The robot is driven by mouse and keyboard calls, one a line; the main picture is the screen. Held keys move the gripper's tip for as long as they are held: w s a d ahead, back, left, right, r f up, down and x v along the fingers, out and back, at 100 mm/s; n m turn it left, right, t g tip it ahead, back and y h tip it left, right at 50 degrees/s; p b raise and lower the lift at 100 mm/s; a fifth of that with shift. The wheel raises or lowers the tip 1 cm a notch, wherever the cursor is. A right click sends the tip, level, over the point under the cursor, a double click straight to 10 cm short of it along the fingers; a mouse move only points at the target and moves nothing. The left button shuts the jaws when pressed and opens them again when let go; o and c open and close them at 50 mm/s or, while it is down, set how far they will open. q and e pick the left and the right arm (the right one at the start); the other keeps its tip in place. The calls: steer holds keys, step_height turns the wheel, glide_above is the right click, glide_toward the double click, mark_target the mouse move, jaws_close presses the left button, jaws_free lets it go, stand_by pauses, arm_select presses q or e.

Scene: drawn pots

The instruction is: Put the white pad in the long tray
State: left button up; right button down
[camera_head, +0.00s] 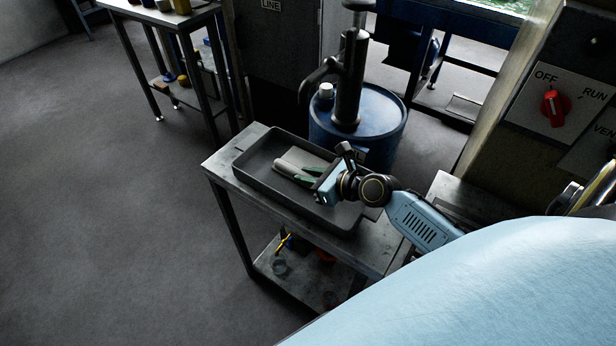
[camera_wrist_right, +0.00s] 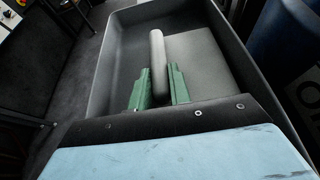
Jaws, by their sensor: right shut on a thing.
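The white pad (camera_head: 287,166) is inside the long dark grey tray (camera_head: 243,178) on the metal bench. My right gripper (camera_head: 311,173) reaches in from the right, over the tray, and is shut on the pad. In the right wrist view, the green fingers (camera_wrist_right: 161,86) stand on either side of the pad's pale rounded edge (camera_wrist_right: 157,52), low inside the walls of the tray (camera_wrist_right: 103,65). I cannot tell whether the pad touches the tray floor. My left gripper is not in view.
A blue drum (camera_head: 385,132) with a dark pump (camera_head: 350,85) stands right behind the bench. A control panel with a red knob (camera_head: 553,108) is at the right. Another bench (camera_head: 165,17) stands back left. The floor at left is clear.

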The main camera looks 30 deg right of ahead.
steer(key=shift+f, duration=0.15)
steer(key=c, duration=1.3)
jaws_free()
steer(key=shift+r, duration=0.2)
steer(key=p+v, duration=0.1)
steer(key=v, duration=1.1)
steer(key=shift+p, duration=0.35)
steer(key=shift+f, duration=0.1)
